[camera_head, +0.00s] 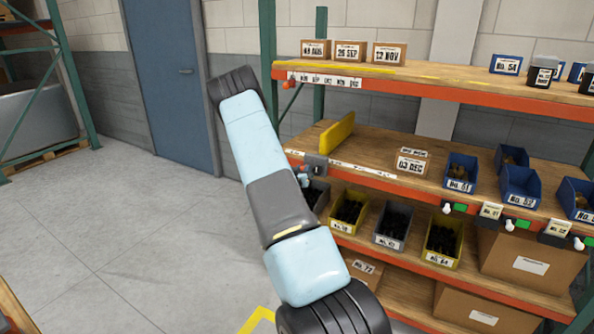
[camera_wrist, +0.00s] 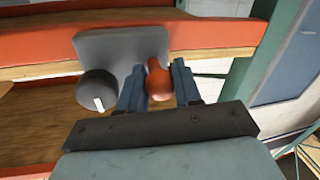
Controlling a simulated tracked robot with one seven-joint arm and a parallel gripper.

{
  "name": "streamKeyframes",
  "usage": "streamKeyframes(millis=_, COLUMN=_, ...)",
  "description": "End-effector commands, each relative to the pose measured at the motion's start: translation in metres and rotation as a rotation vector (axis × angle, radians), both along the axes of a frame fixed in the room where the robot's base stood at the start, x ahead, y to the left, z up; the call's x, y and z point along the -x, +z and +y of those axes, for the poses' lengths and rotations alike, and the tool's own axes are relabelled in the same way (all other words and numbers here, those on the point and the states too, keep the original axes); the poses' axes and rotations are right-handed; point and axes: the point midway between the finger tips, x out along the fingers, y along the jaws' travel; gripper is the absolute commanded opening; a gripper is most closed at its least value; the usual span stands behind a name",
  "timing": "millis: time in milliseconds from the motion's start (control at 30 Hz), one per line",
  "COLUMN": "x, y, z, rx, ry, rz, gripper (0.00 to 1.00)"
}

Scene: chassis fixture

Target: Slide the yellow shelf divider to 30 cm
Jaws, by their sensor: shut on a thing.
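The yellow shelf divider (camera_head: 337,134) stands upright on the middle wooden shelf, near its left end. A grey bracket (camera_head: 316,166) sits at its front on the shelf edge. In the wrist view the grey bracket plate (camera_wrist: 112,48) carries a dark round knob (camera_wrist: 98,88) with a white mark and an orange-red knob (camera_wrist: 159,80). My gripper (camera_wrist: 158,84) has its two blue fingers either side of the orange-red knob, shut on it. In the head view my forearm hides part of the gripper. A white strip (camera_head: 352,166) with small marks runs along the shelf edge; its numbers are unreadable.
A small box (camera_head: 412,163) labelled 03 DEC stands right of the divider, with blue bins (camera_head: 461,174) farther right. Yellow and dark bins (camera_head: 349,211) fill the shelf below. The upper shelf edge (camera_head: 440,91) overhangs. Shelf between divider and box is clear.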

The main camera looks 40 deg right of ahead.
Motion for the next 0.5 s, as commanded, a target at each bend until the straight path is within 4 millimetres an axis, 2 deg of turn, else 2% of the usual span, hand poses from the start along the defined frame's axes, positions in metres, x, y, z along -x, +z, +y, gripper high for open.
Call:
streamKeyframes(millis=33, x=0.015, y=-0.001, z=-0.006, rx=-0.001, ry=-0.005, rz=0.006, gripper=0.0)
streamKeyframes(millis=200, x=0.052, y=-0.002, z=-0.021, rx=-0.001, ry=-0.005, rz=0.006, gripper=0.0)
streamKeyframes(millis=333, x=0.066, y=-0.001, z=-0.027, rx=-0.002, ry=-0.004, rz=0.005, gripper=0.0)
streamKeyframes(millis=500, x=0.068, y=-0.001, z=-0.028, rx=-0.002, ry=-0.003, rz=0.003, gripper=0.0)
